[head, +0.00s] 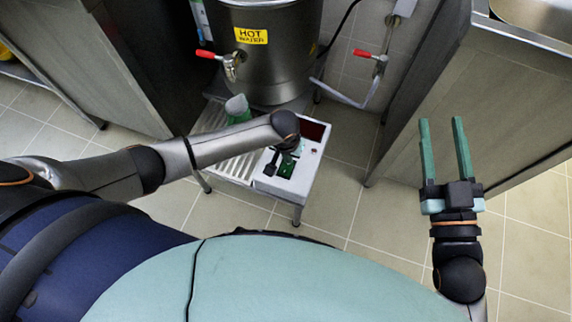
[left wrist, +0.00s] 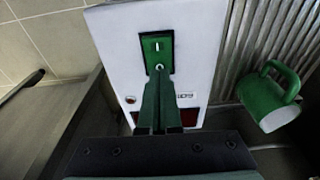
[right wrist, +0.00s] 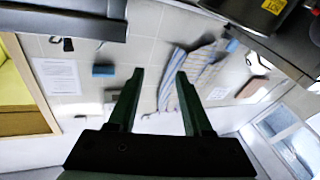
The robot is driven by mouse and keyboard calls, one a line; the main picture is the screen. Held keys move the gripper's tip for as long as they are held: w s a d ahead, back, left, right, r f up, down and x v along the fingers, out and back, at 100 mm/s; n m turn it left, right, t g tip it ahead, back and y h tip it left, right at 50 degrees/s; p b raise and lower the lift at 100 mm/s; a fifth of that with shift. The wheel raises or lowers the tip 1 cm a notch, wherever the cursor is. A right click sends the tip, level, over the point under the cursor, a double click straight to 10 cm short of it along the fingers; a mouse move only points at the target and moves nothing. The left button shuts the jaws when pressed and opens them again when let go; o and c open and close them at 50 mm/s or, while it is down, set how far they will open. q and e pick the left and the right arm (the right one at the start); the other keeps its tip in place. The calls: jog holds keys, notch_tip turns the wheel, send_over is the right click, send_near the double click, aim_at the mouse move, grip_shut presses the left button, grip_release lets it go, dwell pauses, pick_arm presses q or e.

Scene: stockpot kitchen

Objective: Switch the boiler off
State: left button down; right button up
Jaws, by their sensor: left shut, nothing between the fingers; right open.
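The steel boiler (head: 268,70) with a yellow HOT WATER label stands at the top middle of the head view. In front of it is a white control box (head: 302,176) with a green rocker switch (head: 286,168). In the left wrist view the switch (left wrist: 157,48) shows an I mark and, nearer the fingers, an O mark. My left gripper (left wrist: 160,80) is shut and empty, its fingertips over the O end of the switch; I cannot tell whether they touch. My right gripper (head: 443,122) is open and empty at the right, away from the boiler.
A green mug (left wrist: 268,108) is on the ribbed drain surface (left wrist: 245,45) beside the box. A red-handled tap (head: 231,64) sticks out from the boiler. A second red-handled valve (head: 376,58) is on the wall. A counter (head: 490,105) stands at right.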

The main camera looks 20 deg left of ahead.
pick_arm(q)
jog(key=shift+r+p, duration=0.95)
jog(key=shift+p, duration=0.1)
jog(key=shift+r+p, duration=0.5)
jog(key=shift+p, duration=0.15)
jog(key=shift+r+p, duration=0.5)
jog(key=shift+p, duration=0.05)
notch_tip(320, 180, up, 2)
jog(key=p, duration=0.2)
jog(key=shift+r+p, duration=0.15)
jog(key=shift+p, duration=0.25)
pick_arm(e)
jog(key=s+f+m+g+h, duration=0.1)
jog(key=s+f+g, duration=0.3)
jog(key=f, duration=0.5)
jog(key=s+f+m+g+h, duration=0.2)
jog(key=f+g, duration=0.4)
jog(key=f, duration=0.3)
jog(key=shift+s+a+f, duration=0.2)
jog(key=shift+s+f, duration=0.2)
jog(key=shift+s, duration=0.45)
